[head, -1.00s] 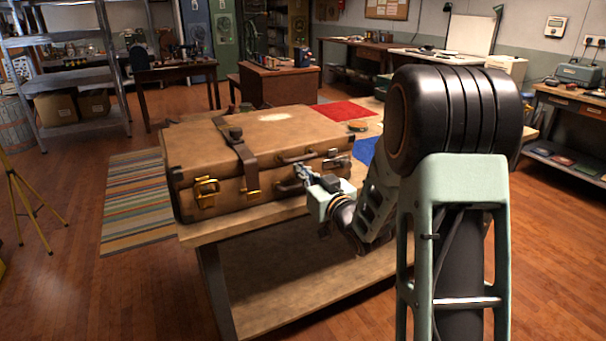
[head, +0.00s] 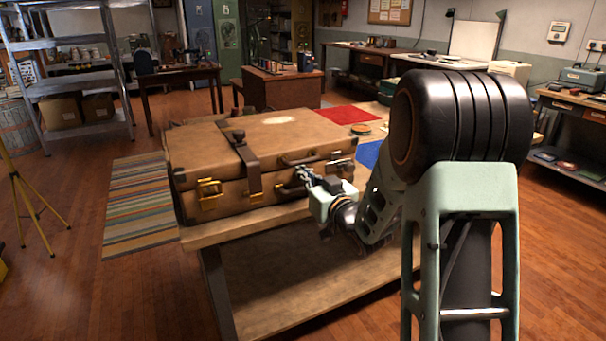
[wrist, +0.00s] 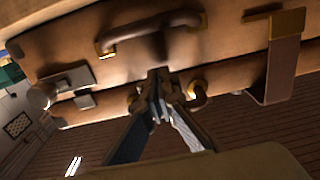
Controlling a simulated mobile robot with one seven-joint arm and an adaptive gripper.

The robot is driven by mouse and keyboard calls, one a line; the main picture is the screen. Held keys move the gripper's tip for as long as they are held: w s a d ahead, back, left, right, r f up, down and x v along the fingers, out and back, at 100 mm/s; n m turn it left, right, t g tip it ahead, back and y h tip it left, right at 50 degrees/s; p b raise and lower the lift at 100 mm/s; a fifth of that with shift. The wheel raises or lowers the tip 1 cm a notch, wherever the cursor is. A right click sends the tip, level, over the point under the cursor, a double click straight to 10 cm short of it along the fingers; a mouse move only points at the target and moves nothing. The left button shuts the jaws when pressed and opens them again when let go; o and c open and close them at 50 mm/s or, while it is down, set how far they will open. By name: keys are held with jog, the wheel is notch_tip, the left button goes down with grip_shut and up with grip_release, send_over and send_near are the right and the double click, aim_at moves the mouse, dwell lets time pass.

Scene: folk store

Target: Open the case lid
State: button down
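A large brown leather case (head: 212,158) lies on a wooden bench, its lid (head: 205,140) down. A dark strap (head: 246,165) crosses the front; it also shows in the wrist view (wrist: 281,62). Brass latch hardware (head: 209,193) is at the left front, and a metal latch (wrist: 62,88) is near the other end. An upper handle (wrist: 150,30) is on the lid; a lower handle (wrist: 198,98) is partly hidden behind my fingers. My gripper (head: 304,174) is at the case front; in the wrist view its fingertips (wrist: 157,78) are together near the lid seam. I cannot tell whether they touch the case.
The wooden bench (head: 285,285) has a lower shelf-like surface and bare room in front of the case. Red cloth (head: 348,112) and blue cloth (head: 369,152) lie behind and right. A striped rug (head: 135,205) is on the floor at left. A yellow tripod (head: 25,200) stands far left.

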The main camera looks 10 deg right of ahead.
aim_at(303, 163)
jog(key=shift+r+p, duration=0.75)
jog(key=shift+r, duration=0.75)
jog(key=shift+w+r+p, duration=0.1)
jog(key=shift+r+p, duration=0.6)
jog(key=shift+r, duration=0.45)
jog(key=shift+w+r+p, duration=0.1)
jog(key=shift+r+p, duration=0.7)
jog(key=shift+r, duration=0.55)
